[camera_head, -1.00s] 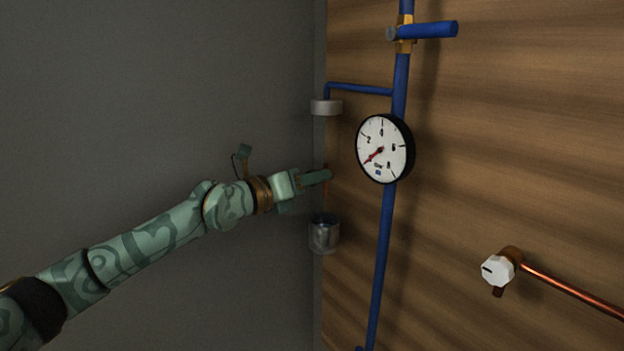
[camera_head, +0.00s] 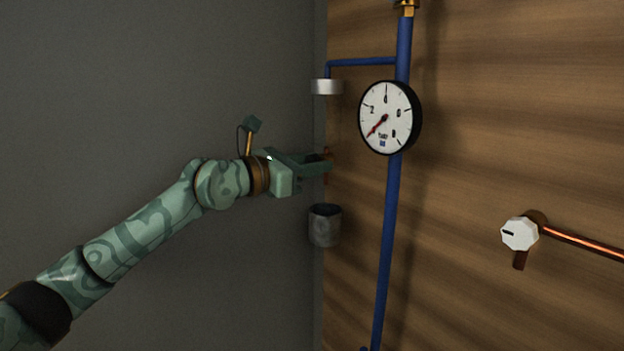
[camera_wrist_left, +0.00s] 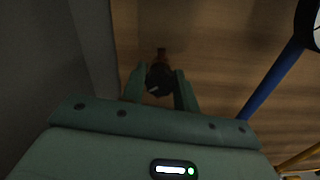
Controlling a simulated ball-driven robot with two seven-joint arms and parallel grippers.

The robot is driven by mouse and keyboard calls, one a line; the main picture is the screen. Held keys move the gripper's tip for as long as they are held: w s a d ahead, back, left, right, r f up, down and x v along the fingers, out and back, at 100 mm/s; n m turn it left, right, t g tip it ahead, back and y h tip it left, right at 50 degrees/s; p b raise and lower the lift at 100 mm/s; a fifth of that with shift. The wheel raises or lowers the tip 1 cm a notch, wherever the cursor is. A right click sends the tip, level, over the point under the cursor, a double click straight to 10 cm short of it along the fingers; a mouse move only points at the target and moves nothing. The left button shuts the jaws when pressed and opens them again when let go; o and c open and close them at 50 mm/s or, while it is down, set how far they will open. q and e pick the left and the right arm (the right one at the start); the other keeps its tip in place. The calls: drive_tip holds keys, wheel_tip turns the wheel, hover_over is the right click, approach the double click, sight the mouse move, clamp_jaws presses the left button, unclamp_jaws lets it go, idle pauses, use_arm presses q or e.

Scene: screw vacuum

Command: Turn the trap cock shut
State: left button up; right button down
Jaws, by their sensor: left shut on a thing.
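My left gripper (camera_head: 322,165) is at the left edge of the wooden panel, between a pale round cap above and a grey cup below. In the left wrist view its two fingers (camera_wrist_left: 160,88) are closed on a dark knob (camera_wrist_left: 158,82) with a small white mark, which looks like the trap cock. A copper-brown stem (camera_wrist_left: 161,54) shows just beyond the knob. In the head view the fingers hide the knob, and only a bit of copper-brown shows at their tips. My right gripper is not in view.
The pale cap (camera_head: 327,87) hangs above the gripper and the grey cup (camera_head: 325,225) sits below it. A gauge (camera_head: 388,117) on a blue pipe (camera_head: 387,235) stands to the right. A white knob (camera_head: 520,233) on a copper pipe is farther right. A grey wall is at left.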

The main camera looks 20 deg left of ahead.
use_arm(q)
drive_tip(key=m+b, duration=0.1)
drive_tip(key=m, duration=0.1)
drive_tip(key=m+b, duration=0.1)
drive_tip(key=shift+f+m, duration=0.2)
drive_tip(key=shift+m, duration=0.2)
drive_tip(key=shift+r+m+b, duration=0.1)
drive_tip(key=shift+m+b, duration=1.05)
drive_tip(key=shift+m, duration=0.55)
drive_tip(key=o, duration=1)
drive_tip(key=shift+r, duration=0.1)
